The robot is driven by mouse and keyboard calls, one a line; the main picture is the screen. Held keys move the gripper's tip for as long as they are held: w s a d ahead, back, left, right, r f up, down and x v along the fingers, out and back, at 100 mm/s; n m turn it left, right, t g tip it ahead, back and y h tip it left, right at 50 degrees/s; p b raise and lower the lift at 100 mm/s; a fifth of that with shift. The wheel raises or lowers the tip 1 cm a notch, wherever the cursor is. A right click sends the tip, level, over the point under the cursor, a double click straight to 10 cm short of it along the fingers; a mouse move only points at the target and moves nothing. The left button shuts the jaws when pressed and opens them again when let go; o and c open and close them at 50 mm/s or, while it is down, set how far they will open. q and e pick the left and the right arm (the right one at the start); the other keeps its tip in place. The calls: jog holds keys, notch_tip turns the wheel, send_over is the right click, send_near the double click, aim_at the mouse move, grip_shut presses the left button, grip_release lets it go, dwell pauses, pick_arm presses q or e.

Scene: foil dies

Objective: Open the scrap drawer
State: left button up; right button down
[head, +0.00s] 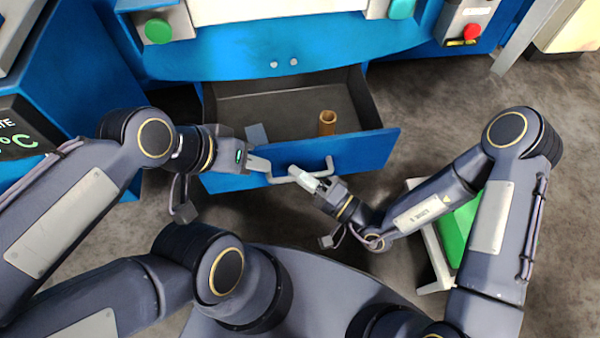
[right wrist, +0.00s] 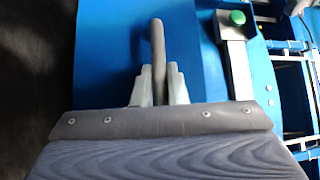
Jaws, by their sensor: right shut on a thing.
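The scrap drawer (head: 350,148) is blue-fronted and stands pulled out from the blue machine, its dark grey inside showing in the head view. Its pale bar handle (head: 297,181) runs along the front. My right gripper (head: 303,176) is shut on the handle towards its right part. In the right wrist view the grey handle bar (right wrist: 158,45) stands between the two fingers of my right gripper (right wrist: 158,80). My left gripper (head: 262,165) is at the drawer front, close to the handle's left end; its finger gap is not clear.
A tan cylinder (head: 327,123) stands in the drawer, with a flat blue-grey piece (head: 256,134) at its left. Green buttons (head: 158,31) and a red button (head: 472,32) are on the machine. A green-topped white stand (head: 458,235) is at the right, partly behind my right arm.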

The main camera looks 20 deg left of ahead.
jog(key=c, duration=1.5)
grip_release()
jog(key=shift+o, duration=0.2)
jog(key=b+v, duration=0.1)
jog(key=v, duration=0.6)
jog(key=shift+d, duration=0.35)
jog(key=shift+f, duration=0.1)
